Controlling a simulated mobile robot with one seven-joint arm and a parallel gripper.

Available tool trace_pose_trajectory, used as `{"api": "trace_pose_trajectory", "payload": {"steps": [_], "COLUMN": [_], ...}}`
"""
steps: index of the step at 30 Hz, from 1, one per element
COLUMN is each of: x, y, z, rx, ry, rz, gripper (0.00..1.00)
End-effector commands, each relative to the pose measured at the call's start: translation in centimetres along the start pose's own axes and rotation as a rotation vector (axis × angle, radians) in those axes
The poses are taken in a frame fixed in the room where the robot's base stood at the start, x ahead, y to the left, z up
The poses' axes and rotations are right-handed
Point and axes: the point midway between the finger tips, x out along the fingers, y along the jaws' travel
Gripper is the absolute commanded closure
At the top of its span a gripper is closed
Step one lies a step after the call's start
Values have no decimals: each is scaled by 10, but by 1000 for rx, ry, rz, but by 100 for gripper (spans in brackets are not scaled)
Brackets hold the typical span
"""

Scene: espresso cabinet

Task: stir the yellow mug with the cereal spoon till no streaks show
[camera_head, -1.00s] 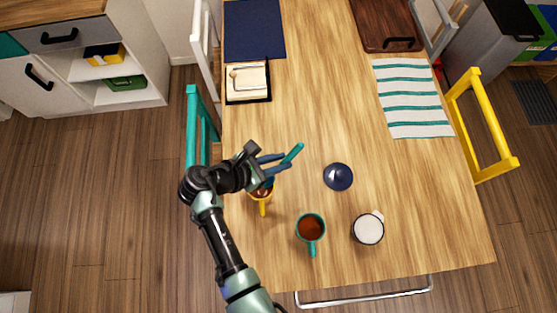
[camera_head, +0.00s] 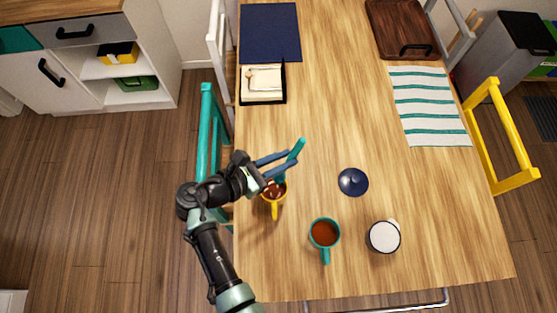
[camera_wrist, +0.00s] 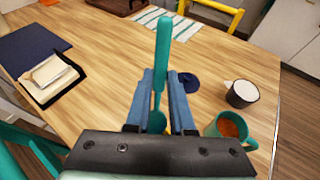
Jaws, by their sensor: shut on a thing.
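The yellow mug (camera_head: 274,199) stands near the left edge of the table, with brown liquid and some paler marks showing inside. My gripper (camera_head: 290,160) is just above the mug, shut on the teal cereal spoon (camera_head: 297,150). In the wrist view the spoon (camera_wrist: 163,60) stands up between the two blue fingers, and its lower end shows below them. The gripper hides most of the yellow mug in the wrist view, and I cannot tell exactly how deep the spoon's lower end sits in the mug.
A teal mug (camera_head: 324,234) with brown liquid and a white mug (camera_head: 384,237) stand to the right. A dark blue lid-like disc (camera_head: 353,182) lies nearby. A napkin tray (camera_head: 263,99), a navy mat (camera_head: 270,32) and a striped cloth (camera_head: 430,107) lie farther back. The table's middle is clear.

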Motion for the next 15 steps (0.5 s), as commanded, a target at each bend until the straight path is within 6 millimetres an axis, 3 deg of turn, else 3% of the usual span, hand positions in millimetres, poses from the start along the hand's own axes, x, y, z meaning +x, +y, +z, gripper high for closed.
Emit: {"api": "trace_pose_trajectory", "payload": {"steps": [10, 15], "x": [27, 25], "y": [-1, -1], "z": [-17, -29], "rx": [1, -2], "ry": [0, 0], "rz": [-1, 1], "gripper": [100, 100]}}
